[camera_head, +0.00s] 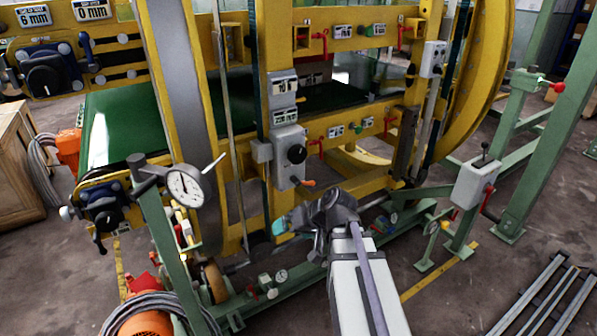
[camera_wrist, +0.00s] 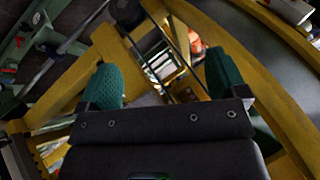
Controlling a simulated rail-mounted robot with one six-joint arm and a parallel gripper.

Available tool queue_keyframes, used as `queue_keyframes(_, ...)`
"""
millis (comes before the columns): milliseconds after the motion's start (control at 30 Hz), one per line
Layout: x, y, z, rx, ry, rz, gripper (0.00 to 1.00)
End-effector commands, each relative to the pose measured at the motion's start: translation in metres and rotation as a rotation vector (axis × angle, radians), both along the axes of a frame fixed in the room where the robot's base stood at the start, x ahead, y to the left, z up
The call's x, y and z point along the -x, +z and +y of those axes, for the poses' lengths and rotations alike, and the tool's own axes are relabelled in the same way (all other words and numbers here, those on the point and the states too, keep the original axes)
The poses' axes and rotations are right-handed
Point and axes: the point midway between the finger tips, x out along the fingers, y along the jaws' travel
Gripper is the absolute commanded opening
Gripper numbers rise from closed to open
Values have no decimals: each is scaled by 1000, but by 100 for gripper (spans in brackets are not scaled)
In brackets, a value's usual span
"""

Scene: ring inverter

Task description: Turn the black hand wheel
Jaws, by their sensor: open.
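Several black round controls show in the head view, and I cannot tell which one is the task's hand wheel. One black knob (camera_head: 297,154) is on a grey box on the yellow frame. A larger black wheel (camera_head: 45,76) is at the upper left, and another black handle (camera_head: 104,212) is at the lower left. My gripper (camera_head: 283,224) is below the grey box, with a teal fingertip pointing left. In the wrist view my gripper (camera_wrist: 163,80) is open, its two teal pads wide apart with nothing between them. No black wheel is clear there.
A yellow ring machine (camera_head: 275,60) with a green belt (camera_head: 120,125) fills the scene. A dial gauge (camera_head: 185,187) stands left of my gripper. Green frame rails (camera_head: 300,285) run below. Metal bars (camera_head: 545,295) lie at the lower right. Bare floor (camera_head: 470,290) is at the right.

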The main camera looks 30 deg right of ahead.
Motion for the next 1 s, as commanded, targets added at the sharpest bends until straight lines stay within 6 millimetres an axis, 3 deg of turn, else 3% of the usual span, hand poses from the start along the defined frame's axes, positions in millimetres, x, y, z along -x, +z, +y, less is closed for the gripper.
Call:
queue_keyframes(33,-20,0,-22,-35,-24,-173,91)
queue_keyframes(133,-53,43,-66,-23,-102,-576,91)
queue_keyframes(200,-67,79,-90,49,-179,-800,91)
queue_keyframes(300,-74,103,-109,184,-248,-956,91)
queue_keyframes(400,-74,105,-115,290,-241,-989,91)
queue_keyframes(633,-85,105,-114,308,-225,-993,91)
queue_keyframes(1000,-166,105,-106,305,-224,-991,91)
